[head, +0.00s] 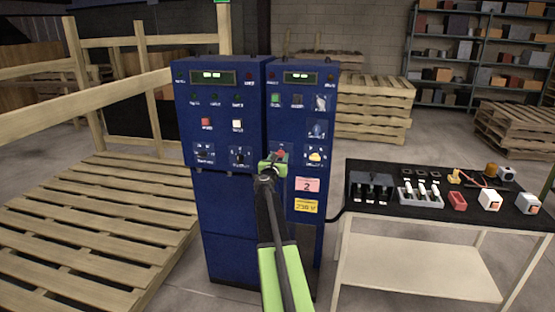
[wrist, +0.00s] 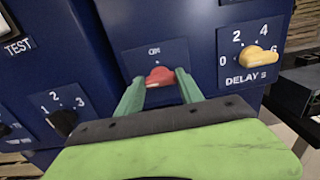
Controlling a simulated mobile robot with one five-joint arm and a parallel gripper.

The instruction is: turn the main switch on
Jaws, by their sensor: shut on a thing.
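The main switch is a red rotary knob (wrist: 159,76) on the blue cabinet's front panel. A small label above it is too blurred to read surely. In the head view the red knob (head: 281,153) shows just past my gripper (head: 275,161). In the wrist view the two green fingers of my gripper (wrist: 159,92) sit at the left and right sides of the knob, shut on it. The knob's lower part is hidden, and its exact turn angle cannot be told.
The yellow DELAY knob (wrist: 258,55) is close on the right, and a black 1-2-3 knob (wrist: 62,122) on the left. A black-topped table (head: 375,207) with small parts stands right of the blue cabinets (head: 228,215). Wooden pallets (head: 90,215) lie left.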

